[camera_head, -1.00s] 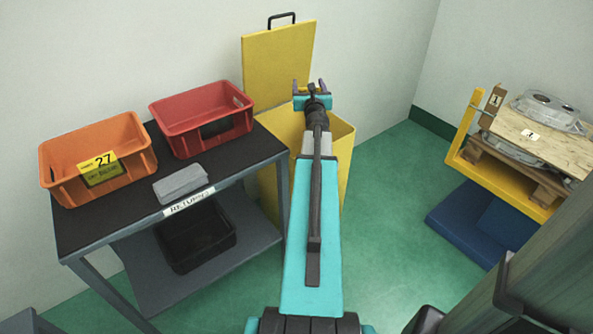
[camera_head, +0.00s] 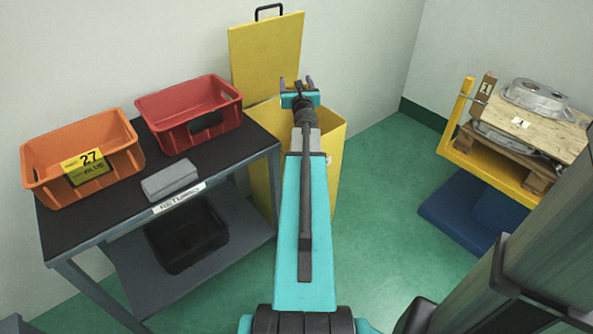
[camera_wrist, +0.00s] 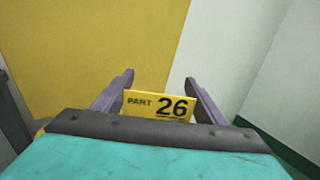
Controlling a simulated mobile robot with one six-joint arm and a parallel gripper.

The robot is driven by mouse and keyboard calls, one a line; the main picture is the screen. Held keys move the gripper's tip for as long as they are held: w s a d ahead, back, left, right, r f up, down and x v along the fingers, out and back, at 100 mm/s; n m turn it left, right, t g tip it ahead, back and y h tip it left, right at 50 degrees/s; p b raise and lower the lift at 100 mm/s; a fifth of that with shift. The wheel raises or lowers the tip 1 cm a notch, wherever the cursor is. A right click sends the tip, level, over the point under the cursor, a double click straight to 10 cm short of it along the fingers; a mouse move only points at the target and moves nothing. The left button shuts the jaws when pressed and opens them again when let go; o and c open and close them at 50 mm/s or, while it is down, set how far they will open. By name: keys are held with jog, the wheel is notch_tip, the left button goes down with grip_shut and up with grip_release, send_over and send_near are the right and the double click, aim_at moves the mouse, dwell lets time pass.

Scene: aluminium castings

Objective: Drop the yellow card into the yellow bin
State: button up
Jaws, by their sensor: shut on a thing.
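The yellow card (camera_wrist: 160,105), marked "PART 26", is between the two purple fingers of my gripper (camera_wrist: 163,98) in the wrist view. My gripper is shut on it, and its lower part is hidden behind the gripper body. In the head view my gripper (camera_head: 297,84) is above the yellow bin (camera_head: 336,165), near the raised lid (camera_head: 265,58). The card cannot be made out there. The bin stands on the floor against the wall with its lid up. My arm hides much of its opening. The lid fills the left of the wrist view (camera_wrist: 90,50).
A dark bench (camera_head: 105,205) left of the bin holds an orange crate (camera_head: 45,187) labelled 27, a red crate (camera_head: 185,132) and a grey block (camera_head: 170,181). A black crate (camera_head: 187,240) is on its lower shelf. A yellow rack (camera_head: 485,175) with castings stands at the right. Green floor between is clear.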

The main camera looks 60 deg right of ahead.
jog(key=shift+f+b, duration=1.4)
jog(key=shift+f, duration=0.55)
jog(key=o, duration=1.1)
jog(key=shift+c, duration=0.2)
jog(key=shift+a, duration=0.1)
